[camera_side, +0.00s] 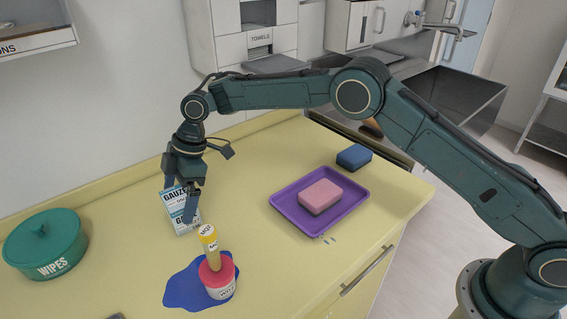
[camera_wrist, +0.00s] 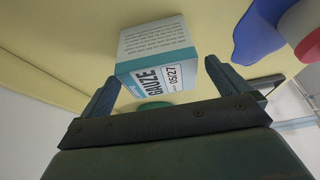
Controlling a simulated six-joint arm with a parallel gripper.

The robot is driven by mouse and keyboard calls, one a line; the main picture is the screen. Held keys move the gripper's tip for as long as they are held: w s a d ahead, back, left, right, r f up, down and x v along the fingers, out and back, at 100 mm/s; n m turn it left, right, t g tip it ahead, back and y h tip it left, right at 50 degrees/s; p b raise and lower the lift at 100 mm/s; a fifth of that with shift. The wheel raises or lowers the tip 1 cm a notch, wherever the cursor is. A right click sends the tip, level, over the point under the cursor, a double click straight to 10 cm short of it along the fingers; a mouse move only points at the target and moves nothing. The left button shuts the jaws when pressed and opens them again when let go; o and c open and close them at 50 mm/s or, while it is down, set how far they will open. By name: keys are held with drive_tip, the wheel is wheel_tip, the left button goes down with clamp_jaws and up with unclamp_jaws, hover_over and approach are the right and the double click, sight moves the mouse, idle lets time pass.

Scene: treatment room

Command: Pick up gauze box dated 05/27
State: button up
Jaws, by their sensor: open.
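The gauze box (camera_side: 181,212) is white and teal and stands on the yellow counter. In the wrist view the gauze box (camera_wrist: 158,62) shows a label reading GAUZE and 05/27. My gripper (camera_side: 179,195) is open and points down at the box. In the wrist view the fingers of my gripper (camera_wrist: 161,74) are on either side of the box, and the box is between them. I cannot tell whether either finger touches it. The fingers partly cover the box in the side view.
A teal WIPES tin (camera_side: 45,245) is at left. A purple tray (camera_side: 318,226) holds a pink block (camera_side: 320,196); a blue block (camera_side: 354,157) lies behind.

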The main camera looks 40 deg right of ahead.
sight(179, 196)
drive_tip(key=shift+x, duration=1.6)
drive_tip(key=c, duration=1.1)
